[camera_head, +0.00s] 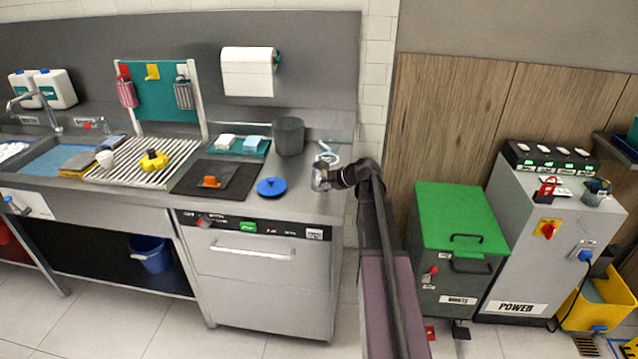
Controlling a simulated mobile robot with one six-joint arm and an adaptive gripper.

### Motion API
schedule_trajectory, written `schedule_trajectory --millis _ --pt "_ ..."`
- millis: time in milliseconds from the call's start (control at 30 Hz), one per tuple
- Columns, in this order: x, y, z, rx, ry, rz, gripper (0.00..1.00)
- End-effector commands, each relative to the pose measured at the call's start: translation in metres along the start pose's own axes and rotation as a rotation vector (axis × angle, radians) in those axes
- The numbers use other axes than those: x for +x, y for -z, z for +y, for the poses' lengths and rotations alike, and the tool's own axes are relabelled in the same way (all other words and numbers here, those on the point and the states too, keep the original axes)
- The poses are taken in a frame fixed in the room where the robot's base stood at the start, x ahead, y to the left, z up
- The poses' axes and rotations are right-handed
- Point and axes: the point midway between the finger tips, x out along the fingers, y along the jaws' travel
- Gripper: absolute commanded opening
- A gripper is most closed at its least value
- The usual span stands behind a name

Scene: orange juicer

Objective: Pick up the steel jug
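A small shiny grey shape (319,180) stands at the right end of the steel counter. It looks like the steel jug, but it is small and partly covered by my arm's end. My gripper (326,172) is at this shape, over the counter's right edge. I cannot tell whether its fingers touch the shape or whether they are open or shut. A larger plain grey cylinder (289,137) stands further back on the counter, apart from my gripper.
A blue round lid (271,187) and a dark mat (192,179) with an orange item (210,182) lie left of my gripper. A teal tray (238,149) is behind them. A green-topped bin (460,218) and a grey power cabinet (542,245) stand right of my arm.

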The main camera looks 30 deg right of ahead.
Motion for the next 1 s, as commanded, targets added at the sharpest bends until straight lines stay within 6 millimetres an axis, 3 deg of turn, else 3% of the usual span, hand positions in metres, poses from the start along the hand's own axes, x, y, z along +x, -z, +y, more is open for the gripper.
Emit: schedule_trajectory --millis 200,800,900,1000 --pt "0.017 -0.001 -0.001 0.000 0.000 -0.001 0.25" --pt "0.017 0.000 0.000 0.001 0.000 0.000 0.25" --pt "0.017 0.000 0.000 0.001 0.000 0.000 0.00" --pt "0.017 0.000 0.000 0.001 0.000 0.000 0.00"
